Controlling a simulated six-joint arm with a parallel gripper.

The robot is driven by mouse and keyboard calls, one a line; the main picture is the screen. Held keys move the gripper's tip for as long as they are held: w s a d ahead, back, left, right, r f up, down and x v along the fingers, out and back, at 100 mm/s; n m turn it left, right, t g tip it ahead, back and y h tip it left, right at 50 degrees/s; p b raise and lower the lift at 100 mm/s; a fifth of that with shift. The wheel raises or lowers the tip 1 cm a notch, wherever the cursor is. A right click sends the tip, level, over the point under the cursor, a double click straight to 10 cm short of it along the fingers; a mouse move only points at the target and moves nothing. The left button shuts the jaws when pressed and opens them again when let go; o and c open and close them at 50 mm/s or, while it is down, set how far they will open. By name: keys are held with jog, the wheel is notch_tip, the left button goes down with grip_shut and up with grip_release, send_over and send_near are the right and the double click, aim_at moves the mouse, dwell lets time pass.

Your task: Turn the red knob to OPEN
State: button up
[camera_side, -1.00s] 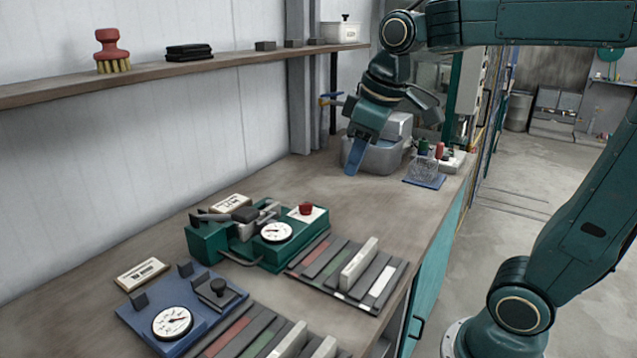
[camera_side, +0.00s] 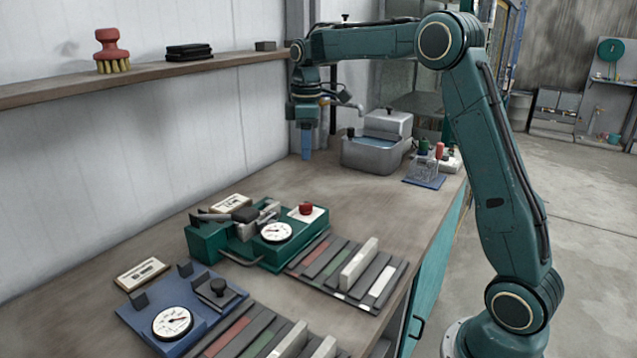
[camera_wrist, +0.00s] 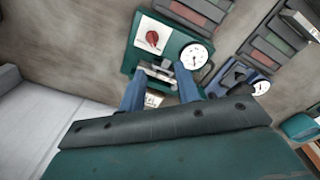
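The red knob (camera_side: 306,208) sits on a white plate at the far right corner of the green device (camera_side: 205,242) on the bench. The knob (camera_wrist: 152,37) also shows in the wrist view, uncovered, beyond my fingertips. No OPEN lettering is readable. My gripper (camera_side: 307,156) hangs with its fingers pointing down near the wall, behind the device and well apart from the knob. In the wrist view my gripper's (camera_wrist: 160,72) two blue fingers are spread with nothing clearly held between them.
The green device carries a white dial (camera_side: 276,232) and lever parts. A blue device (camera_side: 150,318) with a dial stands nearer. Racks of coloured strips (camera_side: 322,262) lie to their right. A grey water basin (camera_side: 372,158) stands right of my gripper. Bare bench lies between.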

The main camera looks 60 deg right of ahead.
aim_at(306, 204)
jog(key=shift+w+d+f+n, duration=0.3)
jog(key=shift+w+d+f, duration=0.6)
jog(key=shift+f, duration=0.05)
jog(key=shift+f, duration=0.15)
notch_tip(306, 204, down, 14)
jog(key=shift+r, duration=0.2)
grip_shut()
